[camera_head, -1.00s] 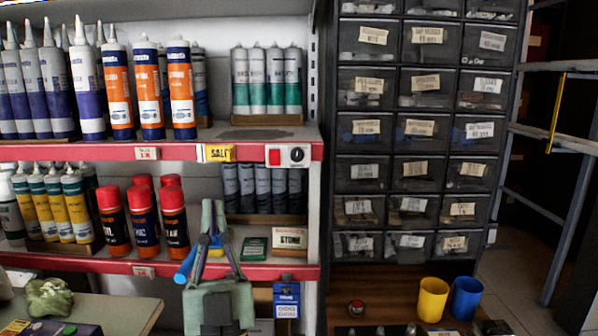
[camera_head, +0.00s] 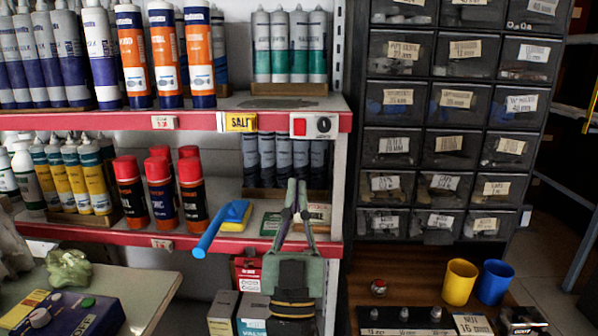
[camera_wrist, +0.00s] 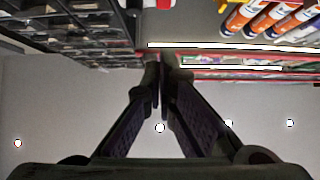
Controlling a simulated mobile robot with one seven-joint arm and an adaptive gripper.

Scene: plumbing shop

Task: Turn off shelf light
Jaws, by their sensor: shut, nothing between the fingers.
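A small switch plate (camera_head: 313,125) sits on the red front edge of the upper shelf, near its right end. I cannot tell from the picture whether the shelf light is lit. My gripper (camera_head: 297,184) points upward in front of the lower shelf, below and slightly left of the plate, apart from it. Its fingers are shut and empty. In the wrist view the closed fingertips (camera_wrist: 161,60) show, with a white and red piece at the top edge, probably the plate.
Orange and white tubes (camera_head: 166,55) stand above, left of the plate; a yellow SALE tag (camera_head: 237,122) is beside it. A drawer cabinet (camera_head: 445,120) stands right.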

